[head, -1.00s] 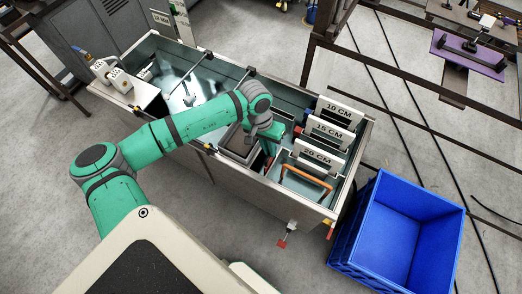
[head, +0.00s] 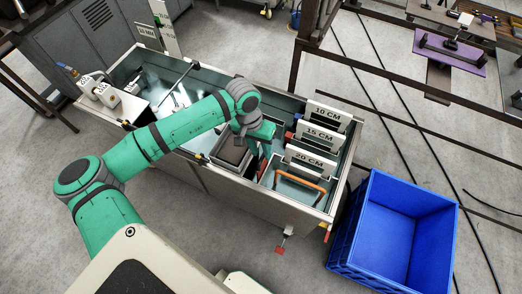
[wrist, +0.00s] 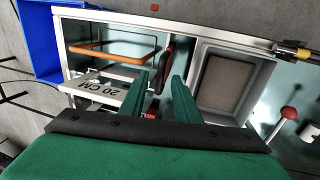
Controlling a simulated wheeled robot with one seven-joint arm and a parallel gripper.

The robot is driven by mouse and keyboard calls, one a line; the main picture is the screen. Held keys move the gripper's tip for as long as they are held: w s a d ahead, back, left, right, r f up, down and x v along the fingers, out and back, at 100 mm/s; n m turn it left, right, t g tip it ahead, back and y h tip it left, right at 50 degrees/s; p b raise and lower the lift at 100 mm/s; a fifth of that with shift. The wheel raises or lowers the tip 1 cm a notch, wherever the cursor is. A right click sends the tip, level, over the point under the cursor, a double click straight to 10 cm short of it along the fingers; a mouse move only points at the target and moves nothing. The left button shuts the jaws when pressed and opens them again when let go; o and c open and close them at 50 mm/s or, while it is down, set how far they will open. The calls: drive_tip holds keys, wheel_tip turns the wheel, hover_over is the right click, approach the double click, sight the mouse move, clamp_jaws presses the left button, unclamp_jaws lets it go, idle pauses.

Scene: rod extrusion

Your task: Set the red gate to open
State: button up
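A red upright handle (wrist: 166,62), apparently the red gate's, stands between the compartment with the orange bar and the grey tray in the wrist view. My gripper (wrist: 161,78) has its two green fingers apart, with a gap between them. The red handle shows just beyond the fingertips, lined up with the gap; I cannot tell whether they touch it. In the head view my gripper (head: 262,155) points down into the right part of the metal trough, and the arm largely hides the handle there.
White plates marked 10 CM (head: 327,113), 15 CM (head: 319,134) and 20 CM (head: 310,160) stand close right of my gripper. An orange bar (head: 301,185) lies in front. A grey tray (wrist: 206,112) is beside the handle. A blue crate (head: 345,245) stands outside the trough.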

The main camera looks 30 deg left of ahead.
wheel_tip(320, 180, up, 10)
drive_tip(key=a, duration=0.2)
drive_tip(key=shift+s, duration=0.15)
drive_tip(key=shift+r, duration=0.1)
idle(0.3)
